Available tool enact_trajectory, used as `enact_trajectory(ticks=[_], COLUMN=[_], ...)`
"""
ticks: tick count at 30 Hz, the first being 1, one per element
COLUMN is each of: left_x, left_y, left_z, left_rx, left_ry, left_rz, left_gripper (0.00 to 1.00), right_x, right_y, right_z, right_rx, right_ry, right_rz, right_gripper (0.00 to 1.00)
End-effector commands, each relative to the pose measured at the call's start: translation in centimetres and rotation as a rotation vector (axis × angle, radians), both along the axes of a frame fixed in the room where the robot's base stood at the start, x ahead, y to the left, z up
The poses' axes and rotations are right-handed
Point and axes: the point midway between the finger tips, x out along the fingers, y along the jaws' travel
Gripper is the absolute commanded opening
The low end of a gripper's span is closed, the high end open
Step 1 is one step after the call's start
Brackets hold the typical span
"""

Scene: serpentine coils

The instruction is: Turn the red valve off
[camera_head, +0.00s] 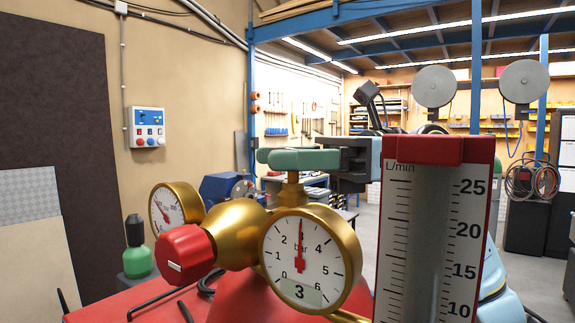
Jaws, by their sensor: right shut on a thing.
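The red valve knob (184,254), with a pale line mark on its face, sits at the left end of a brass regulator body (236,232). A green bar handle (290,159) lies level on top of the brass stem. My right gripper (340,157) comes in from the right and is shut on the right end of this green handle, apart from the red knob. The front gauge (299,262) has its red needle near 3 bar. A second gauge (175,208) is behind at left. My left gripper is not in view.
A tall L/min flow meter (432,240) with a red top stands close at the right and hides part of my right arm. A green-and-black bottle (138,251) and black hex keys (165,297) are at the left on a red surface (110,306). A control box (147,128) hangs on the wall.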

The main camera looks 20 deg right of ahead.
Motion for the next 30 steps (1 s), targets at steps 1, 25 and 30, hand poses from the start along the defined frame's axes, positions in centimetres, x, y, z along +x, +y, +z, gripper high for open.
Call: enact_trajectory(ticks=[1, 25, 30], left_x=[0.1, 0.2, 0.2], left_y=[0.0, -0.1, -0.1], left_z=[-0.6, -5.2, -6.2], left_rx=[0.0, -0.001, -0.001], left_ry=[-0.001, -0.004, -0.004], left_rz=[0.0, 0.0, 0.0], left_gripper=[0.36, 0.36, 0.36], right_x=[0.0, 0.3, 0.3], right_y=[-0.1, -0.1, -0.2], right_z=[-0.2, -0.1, -0.1], right_rx=[-0.001, 0.004, 0.004], right_ry=[-0.006, -0.011, -0.007], right_rz=[-0.041, -0.733, -0.824], right_gripper=[0.29, 0.29, 0.29])
